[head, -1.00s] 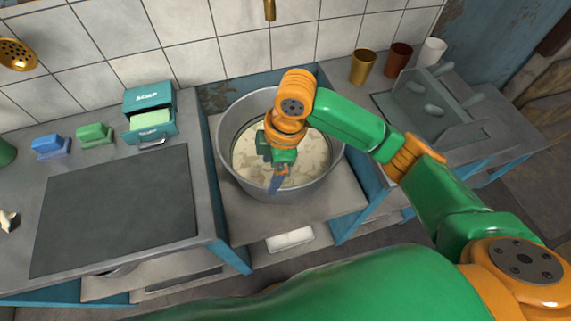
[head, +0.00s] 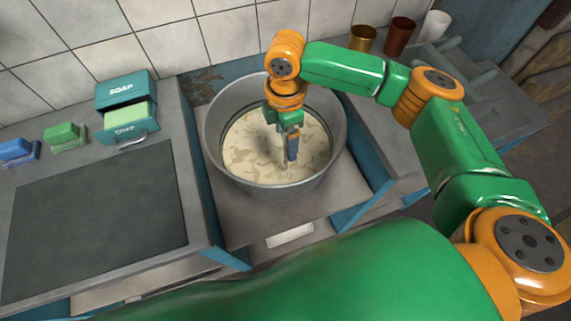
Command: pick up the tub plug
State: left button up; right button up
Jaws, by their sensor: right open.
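A round grey metal tub (head: 218,158) stands in a gap between the counters. Pale, cream-coloured liquid with darker patches (head: 247,150) fills its lower part. I cannot make out the tub plug; the liquid or my gripper may hide it. My right gripper (head: 288,160) reaches down inside the tub, right of its middle, with its fingers pointing down at the liquid. It is open, and I see nothing between its fingers. Whether the fingertips touch the liquid is unclear. My left gripper is out of view.
The tub's high rim surrounds my right gripper. On the left counter are a teal soap box (head: 127,105), a green brush (head: 65,136), a blue brush (head: 17,150) and a dark flat panel (head: 95,225). Gold (head: 362,39), brown (head: 400,36) and white (head: 435,26) cups stand at the back right.

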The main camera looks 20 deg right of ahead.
grip_shut()
dwell(1.3)
